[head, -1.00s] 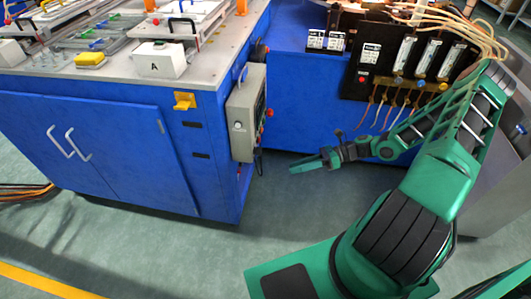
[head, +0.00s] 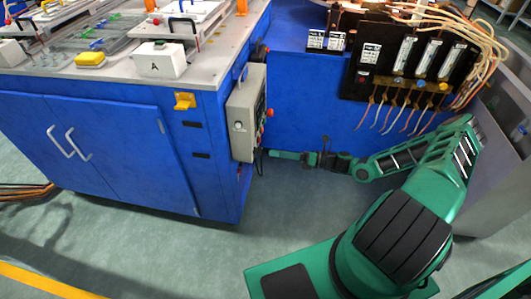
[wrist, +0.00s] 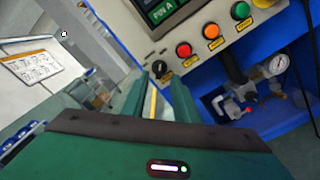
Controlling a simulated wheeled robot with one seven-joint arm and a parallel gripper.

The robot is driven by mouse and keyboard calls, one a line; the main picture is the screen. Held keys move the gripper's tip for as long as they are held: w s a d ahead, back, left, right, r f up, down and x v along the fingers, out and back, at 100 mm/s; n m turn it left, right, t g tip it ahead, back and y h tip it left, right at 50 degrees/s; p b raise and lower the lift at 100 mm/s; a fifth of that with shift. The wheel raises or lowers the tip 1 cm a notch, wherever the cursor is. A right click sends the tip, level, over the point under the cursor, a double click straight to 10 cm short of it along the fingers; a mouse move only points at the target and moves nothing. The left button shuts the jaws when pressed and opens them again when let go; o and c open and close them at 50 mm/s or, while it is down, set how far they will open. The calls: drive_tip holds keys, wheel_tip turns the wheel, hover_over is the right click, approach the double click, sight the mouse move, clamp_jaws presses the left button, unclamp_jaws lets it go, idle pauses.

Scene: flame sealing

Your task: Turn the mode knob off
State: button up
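The grey control box (head: 242,125) hangs on the end of the blue cabinet, and its front face is seen edge-on in the head view. In the wrist view its sloped panel (wrist: 205,59) carries a black knob (wrist: 159,67) at the lower left, beside a red button (wrist: 184,50). I cannot read the knob's setting. My gripper (head: 273,154) is level with the lower part of the box, just right of it. In the wrist view the fingers (wrist: 161,90) are apart with an empty gap, and the knob lies just beyond their tips. No contact is visible.
An orange button (wrist: 211,30), a green button (wrist: 240,10) and a display (wrist: 162,9) share the panel. A pressure gauge (wrist: 278,65) with fittings is at the right. Hanging wires (head: 400,112) are above my arm. The floor (head: 200,255) in front is clear.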

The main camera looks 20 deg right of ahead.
sight(258, 151)
drive_tip(key=shift+x, duration=2.35)
clamp_jaws()
